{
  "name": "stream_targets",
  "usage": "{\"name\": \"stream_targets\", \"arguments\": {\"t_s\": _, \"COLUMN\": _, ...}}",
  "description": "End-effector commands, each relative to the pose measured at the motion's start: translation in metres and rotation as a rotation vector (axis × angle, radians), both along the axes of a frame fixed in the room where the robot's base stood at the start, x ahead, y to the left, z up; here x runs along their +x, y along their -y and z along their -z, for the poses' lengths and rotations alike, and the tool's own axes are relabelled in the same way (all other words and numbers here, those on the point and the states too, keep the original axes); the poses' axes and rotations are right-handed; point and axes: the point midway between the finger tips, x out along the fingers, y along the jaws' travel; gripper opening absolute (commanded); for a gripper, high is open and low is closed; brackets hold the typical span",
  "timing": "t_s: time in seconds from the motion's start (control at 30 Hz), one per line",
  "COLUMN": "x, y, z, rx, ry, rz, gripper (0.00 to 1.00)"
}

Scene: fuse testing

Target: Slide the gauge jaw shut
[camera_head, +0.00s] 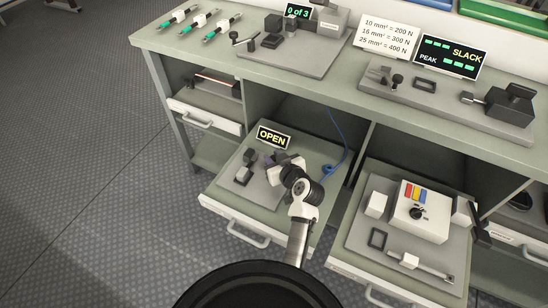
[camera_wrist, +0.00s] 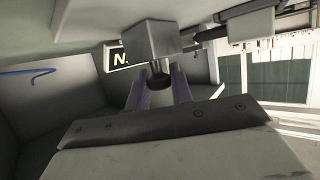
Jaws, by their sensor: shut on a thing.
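The gauge sits on a grey plate (camera_head: 262,200) in the pulled-out middle drawer, with a display reading OPEN (camera_head: 273,137) at its back. Small grey and dark blocks (camera_head: 243,174) stand on the plate's left side. My gripper (camera_head: 270,159) is low over the plate, right of these blocks. In the wrist view its two purplish fingers (camera_wrist: 158,88) are closed around a dark round knob (camera_wrist: 158,80) beside a grey block (camera_wrist: 151,38). The knob seems to belong to the gauge jaw. My arm hides part of the gauge in the head view, so the jaw gap cannot be seen.
The right drawer (camera_head: 350,262) is also out and holds a white tester (camera_head: 422,210). The bench top (camera_head: 340,75) overhangs, carrying fixtures, displays and several fuses (camera_head: 222,27). Open floor lies left.

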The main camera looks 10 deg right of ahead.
Motion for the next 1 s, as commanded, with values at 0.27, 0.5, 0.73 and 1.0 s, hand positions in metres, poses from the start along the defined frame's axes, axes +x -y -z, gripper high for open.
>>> {"name": "stream_targets", "arguments": {"t_s": 0.27, "x": 0.004, "y": -0.006, "z": 0.000, "rx": -0.001, "ry": -0.001, "rz": -0.001, "gripper": 0.00}}
{"name": "stream_targets", "arguments": {"t_s": 0.5, "x": 0.023, "y": -0.033, "z": 0.000, "rx": -0.002, "ry": 0.001, "rz": -0.004, "gripper": 0.00}}
{"name": "stream_targets", "arguments": {"t_s": 0.73, "x": 0.024, "y": -0.035, "z": -0.001, "rx": 0.001, "ry": 0.002, "rz": -0.004, "gripper": 0.00}}
{"name": "stream_targets", "arguments": {"t_s": 1.0, "x": 0.024, "y": -0.034, "z": -0.001, "rx": 0.001, "ry": 0.001, "rz": -0.003, "gripper": 0.43}}
